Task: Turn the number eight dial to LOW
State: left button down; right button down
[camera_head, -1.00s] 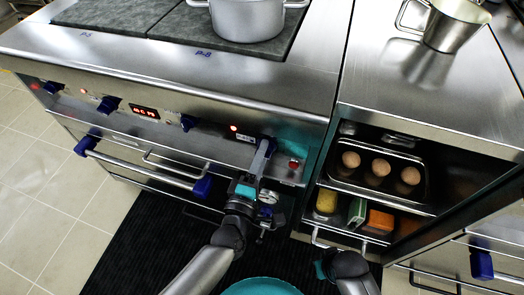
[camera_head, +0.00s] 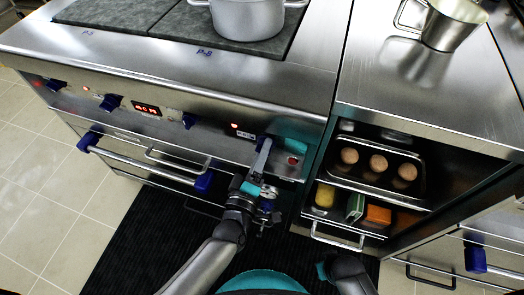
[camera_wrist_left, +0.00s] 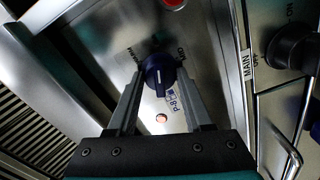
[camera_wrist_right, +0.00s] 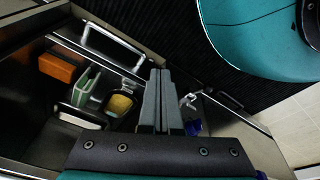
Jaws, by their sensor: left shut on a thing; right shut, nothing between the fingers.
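The dark blue dial (camera_wrist_left: 159,70) shows in the left wrist view on the steel front panel, next to a P-8 tag (camera_wrist_left: 174,101). A pale mark on it points down in that view, toward a small lit lamp (camera_wrist_left: 161,118). My left gripper (camera_wrist_left: 157,84) is shut on the dial, one finger on each side. In the head view, my left gripper (camera_head: 262,146) reaches the right end of the stove panel, and its fingers hide the dial. My right gripper (camera_wrist_right: 158,85) is shut and empty, away from the panel.
Other blue dials (camera_head: 189,120) and a red display (camera_head: 146,109) line the panel. An oven handle (camera_head: 140,165) runs below it. A pot (camera_head: 248,18) stands on the cooktop. An open cabinet at right holds a tray of eggs (camera_head: 378,163). A red button (camera_wrist_left: 173,3) sits near the dial.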

pick_arm(q)
jog(key=shift+c, duration=1.5)
grip_release()
jog(key=p+v, duration=0.3)
jog(key=v, duration=1.2)
jog(key=shift+s, duration=0.15)
pick_arm(e)
jog(key=s+d+f, duration=0.3)
jog(key=s, duration=0.1)
jog(key=shift+s+d+f, duration=0.2)
jog(key=shift+d+f, duration=0.05)
jog(key=shift+f, duration=0.05)
pick_arm(q)
jog(key=shift+a, duration=0.1)
